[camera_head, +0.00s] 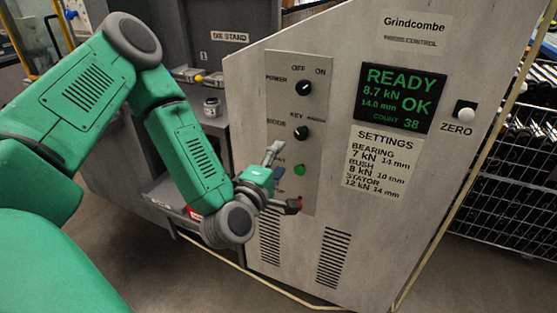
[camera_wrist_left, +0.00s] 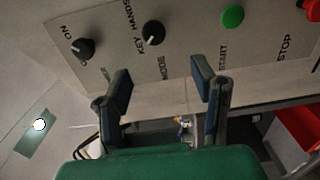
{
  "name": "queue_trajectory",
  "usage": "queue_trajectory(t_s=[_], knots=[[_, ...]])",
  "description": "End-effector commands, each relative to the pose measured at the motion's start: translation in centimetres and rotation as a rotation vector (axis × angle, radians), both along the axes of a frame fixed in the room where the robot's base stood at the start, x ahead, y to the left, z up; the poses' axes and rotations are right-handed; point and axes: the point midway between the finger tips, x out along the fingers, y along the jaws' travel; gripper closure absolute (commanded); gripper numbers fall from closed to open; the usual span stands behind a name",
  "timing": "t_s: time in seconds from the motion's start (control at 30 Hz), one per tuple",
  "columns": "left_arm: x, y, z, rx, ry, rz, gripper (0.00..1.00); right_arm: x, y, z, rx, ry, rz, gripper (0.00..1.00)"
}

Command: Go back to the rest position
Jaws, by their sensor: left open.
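My left gripper (camera_head: 284,178) is in front of the lower part of the grey control panel (camera_head: 318,110). In the left wrist view its two dark fingers (camera_wrist_left: 162,80) are spread apart with nothing between them. The panel's black power knob (camera_head: 303,88) and black mode knob (camera_head: 301,132) are above the gripper in the head view. The green start button (camera_head: 299,170) is beside the fingers and also shows in the left wrist view (camera_wrist_left: 232,16). The red stop button (camera_wrist_left: 313,9) is at that view's top right corner. My right gripper is not in view.
A display (camera_head: 400,98) reads READY, OK and count 38. A settings sheet (camera_head: 380,160) is below it, and a white ZERO button (camera_head: 466,112) is to its right. The grey press (camera_head: 225,60) stands behind my left arm. A wire cage (camera_head: 510,200) is at the right.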

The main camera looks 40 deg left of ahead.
Motion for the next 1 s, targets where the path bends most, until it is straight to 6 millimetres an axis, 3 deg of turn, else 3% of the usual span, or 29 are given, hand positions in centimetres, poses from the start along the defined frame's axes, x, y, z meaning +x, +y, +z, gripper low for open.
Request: queue_trajectory(t_s=[0.43,0.53,0.67,0.77,0.9,1.0], knots=[[0.0,-0.1,-0.1,0.003,0.004,-0.004,0.48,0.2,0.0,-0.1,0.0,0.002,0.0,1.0],[-0.1,-1.2,-1.3,0.041,0.056,-0.045,0.48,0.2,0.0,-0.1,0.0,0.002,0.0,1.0],[-1.6,-5.1,-6.0,0.195,0.256,-0.213,0.48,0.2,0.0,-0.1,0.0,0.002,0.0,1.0],[-4.8,-8.7,-11.7,0.39,0.487,-0.423,0.48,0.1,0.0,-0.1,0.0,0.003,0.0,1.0],[-12.1,-11.1,-19.0,0.69,0.807,-0.754,0.48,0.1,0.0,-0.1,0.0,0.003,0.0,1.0],[-17.9,-10.8,-22.6,0.884,1.003,-0.987,0.48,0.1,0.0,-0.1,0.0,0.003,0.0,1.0]])
